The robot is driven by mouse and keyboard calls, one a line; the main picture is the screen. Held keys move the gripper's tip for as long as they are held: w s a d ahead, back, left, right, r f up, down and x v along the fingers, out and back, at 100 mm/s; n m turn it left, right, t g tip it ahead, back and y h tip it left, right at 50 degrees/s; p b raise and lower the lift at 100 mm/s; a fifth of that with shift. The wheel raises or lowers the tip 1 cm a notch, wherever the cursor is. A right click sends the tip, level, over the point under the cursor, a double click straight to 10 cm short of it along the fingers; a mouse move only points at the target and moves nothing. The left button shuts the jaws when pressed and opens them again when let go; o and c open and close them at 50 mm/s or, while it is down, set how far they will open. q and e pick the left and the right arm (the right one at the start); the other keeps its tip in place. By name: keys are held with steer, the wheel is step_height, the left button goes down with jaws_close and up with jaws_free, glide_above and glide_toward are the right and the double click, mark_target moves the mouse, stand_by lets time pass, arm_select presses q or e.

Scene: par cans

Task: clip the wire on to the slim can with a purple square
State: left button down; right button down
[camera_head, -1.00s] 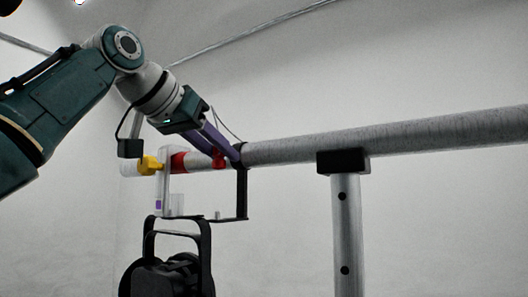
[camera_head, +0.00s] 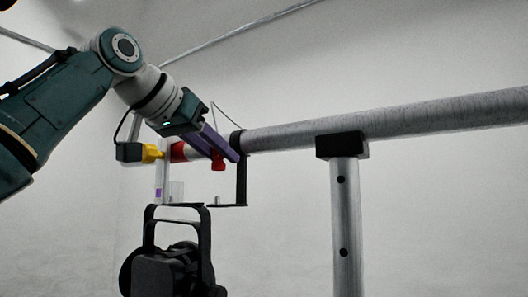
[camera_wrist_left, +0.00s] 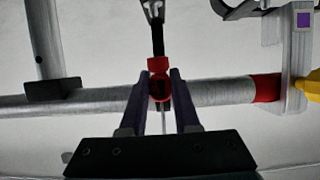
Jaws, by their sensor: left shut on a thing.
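The slim black can (camera_head: 172,268) hangs by its yoke at the lower left of the head view. Above it is a pale clamp piece with a purple square (camera_head: 158,194), which also shows at the upper right of the wrist view (camera_wrist_left: 304,20). My left gripper (camera_head: 230,156), with purple fingers, is at the bar above the can. In the wrist view its fingers (camera_wrist_left: 158,85) are closed around a red clip (camera_wrist_left: 159,66). My right gripper is out of view.
A thick grey bar (camera_head: 420,117) runs across, held by a post (camera_head: 345,220) with a black collar (camera_head: 342,146). A black bracket (camera_head: 241,185) hangs beside the gripper. A yellow knob (camera_head: 151,153) is on its other side. Space right of the post looks clear.

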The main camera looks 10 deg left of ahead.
arm_select(q)
steer(key=shift+f, duration=0.3)
steer(key=shift+f+b, duration=0.6)
steer(key=shift+f, duration=0.1)
steer(key=shift+f, duration=0.3)
steer(key=shift+a, duration=0.1)
steer(key=shift+w+a+f+p, duration=0.1)
steer(key=shift+w+a+p, duration=0.6)
steer(key=shift+a+p, duration=0.85)
steer(key=shift+w+a+f+p, duration=0.1)
steer(key=shift+w+a+p, duration=0.7)
steer(key=shift+a, duration=1.35)
steer(key=shift+w+a+p, duration=0.6)
steer(key=shift+a+p, duration=0.65)
steer(key=shift+a, duration=0.6)
steer(key=shift+f, duration=0.4)
